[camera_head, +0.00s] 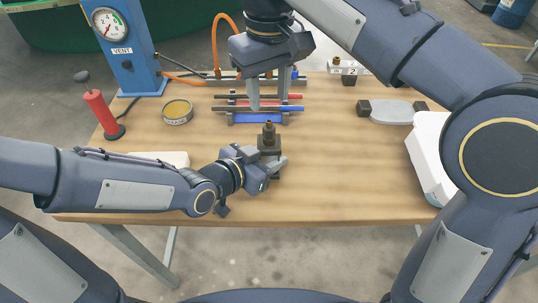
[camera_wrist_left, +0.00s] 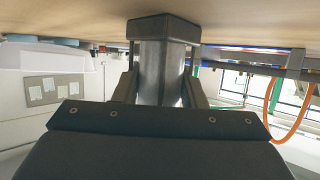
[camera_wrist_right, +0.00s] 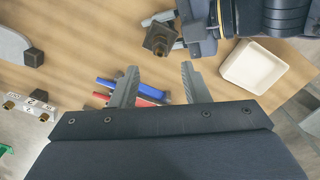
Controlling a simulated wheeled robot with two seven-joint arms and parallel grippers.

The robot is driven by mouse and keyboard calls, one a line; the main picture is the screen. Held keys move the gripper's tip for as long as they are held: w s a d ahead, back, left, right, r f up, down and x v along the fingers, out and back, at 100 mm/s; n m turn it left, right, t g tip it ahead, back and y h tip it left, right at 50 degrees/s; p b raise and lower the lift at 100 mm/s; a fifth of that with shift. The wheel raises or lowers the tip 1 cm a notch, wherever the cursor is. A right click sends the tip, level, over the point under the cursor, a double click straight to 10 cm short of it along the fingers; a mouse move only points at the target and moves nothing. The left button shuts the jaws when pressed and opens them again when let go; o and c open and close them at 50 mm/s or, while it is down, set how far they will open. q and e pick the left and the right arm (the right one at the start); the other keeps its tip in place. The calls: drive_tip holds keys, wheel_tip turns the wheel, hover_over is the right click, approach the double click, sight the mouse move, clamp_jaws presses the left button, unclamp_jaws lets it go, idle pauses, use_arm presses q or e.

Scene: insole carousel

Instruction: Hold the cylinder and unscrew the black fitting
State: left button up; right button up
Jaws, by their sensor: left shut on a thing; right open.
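A grey cylinder (camera_wrist_left: 162,70) with a wide black end block (camera_wrist_left: 163,28) stands upright on the table between the fingers of my left gripper (camera_wrist_left: 160,88).
The rack (camera_head: 240,119) holds red and blue rods. A tin (camera_head: 177,111), red hand pump (camera_head: 102,112) and blue gauge post (camera_head: 122,50) stand left. A grey, black-ended part (camera_head: 390,111) and white box (camera_head: 428,155) are right. The table right of the cylinder is clear.

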sight(269, 121)
drive_tip(key=shift+f, duration=3.95)
drive_tip(key=shift+m, duration=0.3)
